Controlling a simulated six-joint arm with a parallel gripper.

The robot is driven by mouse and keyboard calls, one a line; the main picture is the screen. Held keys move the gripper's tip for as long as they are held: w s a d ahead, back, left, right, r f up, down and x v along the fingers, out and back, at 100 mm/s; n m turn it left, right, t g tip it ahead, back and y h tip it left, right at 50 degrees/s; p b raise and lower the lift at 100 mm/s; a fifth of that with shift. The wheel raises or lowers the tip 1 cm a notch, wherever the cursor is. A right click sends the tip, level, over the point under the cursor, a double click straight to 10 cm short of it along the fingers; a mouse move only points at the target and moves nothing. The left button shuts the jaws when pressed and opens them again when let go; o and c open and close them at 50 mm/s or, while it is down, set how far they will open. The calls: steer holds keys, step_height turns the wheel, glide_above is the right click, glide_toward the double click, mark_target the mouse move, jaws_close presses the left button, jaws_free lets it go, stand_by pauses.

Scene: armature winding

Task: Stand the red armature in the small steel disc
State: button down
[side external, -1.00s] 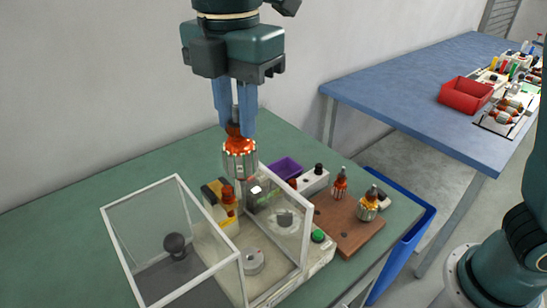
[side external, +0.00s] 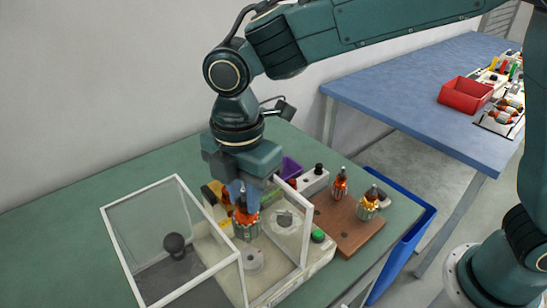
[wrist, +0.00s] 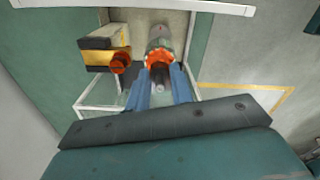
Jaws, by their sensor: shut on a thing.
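The red armature (side external: 247,228) hangs upright in my gripper (side external: 241,204), its orange-red winding just under the blue fingers and its metal core below. It is inside the clear-walled machine, a little behind and above the small steel disc (side external: 253,259). A small gap seems to show between them, though I cannot tell its height. In the wrist view my gripper (wrist: 160,78) is shut around the shaft of the armature (wrist: 158,57). The disc cannot be made out there.
White-framed clear panels (side external: 178,180) stand close around the machine. A yellow and black unit (side external: 211,194) is left of the armature. A wooden board (side external: 350,234) with two other armatures (side external: 340,184) lies right, beyond a green button (side external: 318,236). A blue bin (side external: 415,224) is farther right.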

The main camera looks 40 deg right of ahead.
mark_target(247, 221)
steer(key=shift+f, duration=0.1)
steer(key=shift+f, duration=3.4)
steer(key=c, duration=1.1)
jaws_free()
steer(key=shift+c, duration=0.2)
steer(key=shift+r, duration=0.1)
steer(key=shift+r, duration=2.1)
steer(key=shift+r, duration=0.15)
